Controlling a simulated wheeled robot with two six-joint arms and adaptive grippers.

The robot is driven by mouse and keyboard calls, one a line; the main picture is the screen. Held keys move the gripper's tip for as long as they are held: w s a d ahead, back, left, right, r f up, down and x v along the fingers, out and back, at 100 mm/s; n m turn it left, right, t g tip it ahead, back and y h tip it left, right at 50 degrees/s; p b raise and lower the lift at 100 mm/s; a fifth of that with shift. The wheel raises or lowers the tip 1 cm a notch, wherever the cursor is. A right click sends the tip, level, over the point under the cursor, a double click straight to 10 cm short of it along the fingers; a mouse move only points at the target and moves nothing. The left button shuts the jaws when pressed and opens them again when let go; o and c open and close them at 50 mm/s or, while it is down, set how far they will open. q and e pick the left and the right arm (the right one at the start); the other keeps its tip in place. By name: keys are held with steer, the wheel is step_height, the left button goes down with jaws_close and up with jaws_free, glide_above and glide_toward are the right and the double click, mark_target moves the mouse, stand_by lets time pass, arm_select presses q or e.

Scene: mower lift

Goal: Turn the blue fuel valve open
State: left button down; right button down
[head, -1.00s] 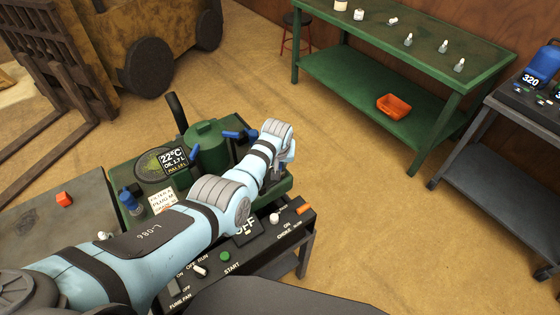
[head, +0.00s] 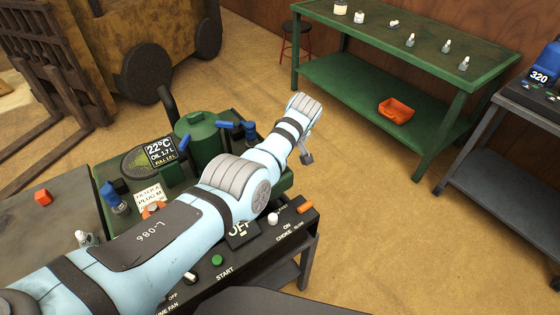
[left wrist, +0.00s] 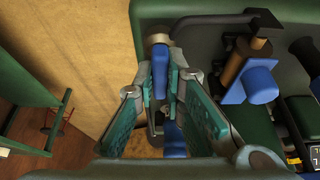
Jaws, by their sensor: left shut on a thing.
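In the left wrist view, a blue valve handle (left wrist: 160,66) lies lengthwise between the fingertips of my left gripper (left wrist: 161,84). Its far end meets a round brass-coloured fitting (left wrist: 157,39) at the edge of the green machine (left wrist: 200,13). The fingers are shut on the handle, one on each side. In the head view, my left arm reaches across the machine. The fingers are mostly hidden behind the wrist there, and I cannot make out the held handle. My right gripper is in neither view.
Another blue part (left wrist: 255,82) stands beside the gripper. The control panel (head: 232,266) with switches sits below my arm. A green bench (head: 345,75) holds an orange tray (head: 396,110) on its lower shelf. Open floor lies between machine and bench.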

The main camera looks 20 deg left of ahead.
arm_select(q)
steer(key=shift+s+f, duration=0.1)
steer(key=shift+f, duration=0.05)
stand_by(0.3)
steer(key=c, duration=1.7)
jaws_free()
steer(key=shift+a, duration=0.15)
steer(key=shift+o, duration=0.2)
steer(key=v, duration=1.2)
steer(key=shift+w, duration=0.25)
steer(key=shift+a, duration=0.15)
